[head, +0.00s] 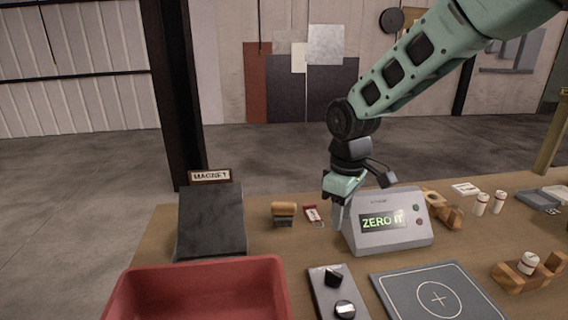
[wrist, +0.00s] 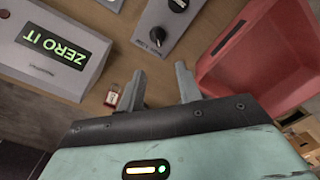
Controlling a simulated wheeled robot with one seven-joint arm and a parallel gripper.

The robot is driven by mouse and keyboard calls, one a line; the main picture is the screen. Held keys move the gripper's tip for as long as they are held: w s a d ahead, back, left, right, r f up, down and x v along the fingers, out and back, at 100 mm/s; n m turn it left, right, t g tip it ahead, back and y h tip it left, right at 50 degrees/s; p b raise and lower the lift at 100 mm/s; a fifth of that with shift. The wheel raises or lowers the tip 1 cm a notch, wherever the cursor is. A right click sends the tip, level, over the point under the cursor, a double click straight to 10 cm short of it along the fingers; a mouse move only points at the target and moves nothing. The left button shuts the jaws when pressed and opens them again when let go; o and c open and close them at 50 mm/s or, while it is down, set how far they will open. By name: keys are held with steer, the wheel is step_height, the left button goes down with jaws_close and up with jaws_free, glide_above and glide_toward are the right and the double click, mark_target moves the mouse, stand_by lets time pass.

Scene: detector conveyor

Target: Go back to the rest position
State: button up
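My gripper (head: 338,208) hangs from the green arm above the table, just left of and partly in front of the grey display box (head: 390,237), which reads "ZERO IT". In the wrist view my gripper (wrist: 161,86) has its two fingers apart, with nothing between them. The display box (wrist: 28,65) is at the left of the wrist view. A small red and white item (wrist: 112,97) shows beside the left finger there. I cannot tell the exact height of the fingers above the table.
A red bin (head: 205,290) stands at the front left, with a dark sloped "MAGNET" stand (head: 211,220) behind it. A knob panel (head: 325,285) and a grey pad with a circle (head: 400,300) lie in front.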

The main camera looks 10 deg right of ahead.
steer(key=s+a+r, duration=0.1)
steer(key=s+a, duration=0.2)
steer(key=s, duration=1)
steer(key=s+a+r+m, duration=0.1)
steer(key=s+a, duration=0.2)
steer(key=s, duration=1)
steer(key=shift+s+y, duration=0.15)
steer(key=shift+y, duration=0.15)
steer(key=shift+r, duration=0.1)
